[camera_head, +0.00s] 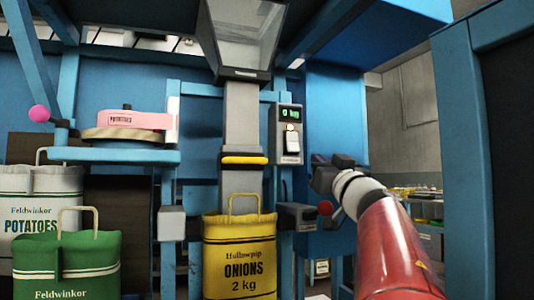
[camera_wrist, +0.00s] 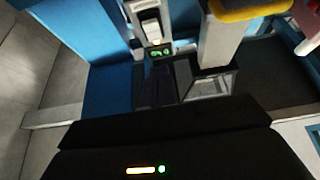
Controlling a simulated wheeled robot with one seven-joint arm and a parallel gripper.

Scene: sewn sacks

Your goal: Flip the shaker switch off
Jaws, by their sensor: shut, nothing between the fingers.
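The shaker switch is a pale rocker (camera_head: 292,139) on a grey control box (camera_head: 283,158) with a small green display (camera_head: 290,113), fixed to the blue frame. In the wrist view the pale rocker (camera_wrist: 151,29) shows near the top, with the green display (camera_wrist: 160,52) below it. My gripper (camera_head: 318,160) is dark, shut and empty. It is just right of the box and slightly lower than the rocker in the head view. A gap between them shows in the wrist view. I cannot tell which way the rocker is tipped.
A yellow onion sack (camera_head: 240,258) hangs below the grey chute (camera_head: 242,115) with its yellow band (camera_head: 244,160). A red knob (camera_head: 325,208) sits below my gripper. Green (camera_head: 68,265) and white (camera_head: 45,190) sacks stand at left. A blue post (camera_head: 462,100) rises at right.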

